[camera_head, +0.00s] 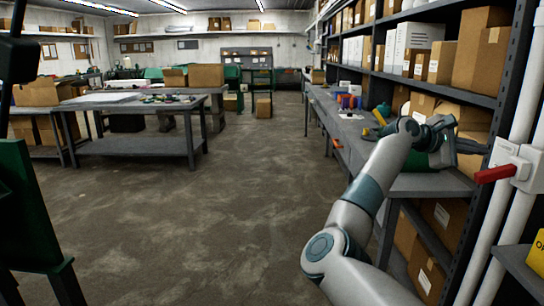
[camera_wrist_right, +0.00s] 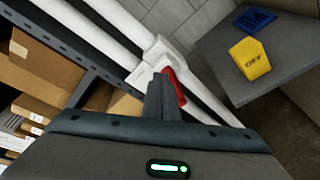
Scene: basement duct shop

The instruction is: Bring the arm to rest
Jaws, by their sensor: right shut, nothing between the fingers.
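My right arm (camera_head: 355,205) reaches up from the bottom of the head view and bends right at the wrist. My right gripper (camera_head: 482,146) is shut and empty, pointing right toward the white pipes. In the wrist view its shut fingers (camera_wrist_right: 163,82) stand in front of a red lever (camera_wrist_right: 176,88) and partly hide it. In the head view the red lever (camera_head: 494,174) sticks out to the left from a white box (camera_head: 518,165), just below the fingertips. I cannot tell whether the fingers touch it. My left gripper is not in view.
A shelf rack with cardboard boxes (camera_head: 478,50) stands behind the gripper. A grey workbench (camera_head: 430,184) runs beneath the wrist. White pipes (camera_head: 492,250) rise at the right. A yellow OFF block (camera_wrist_right: 250,60) sits on a grey surface. The floor (camera_head: 210,230) is clear.

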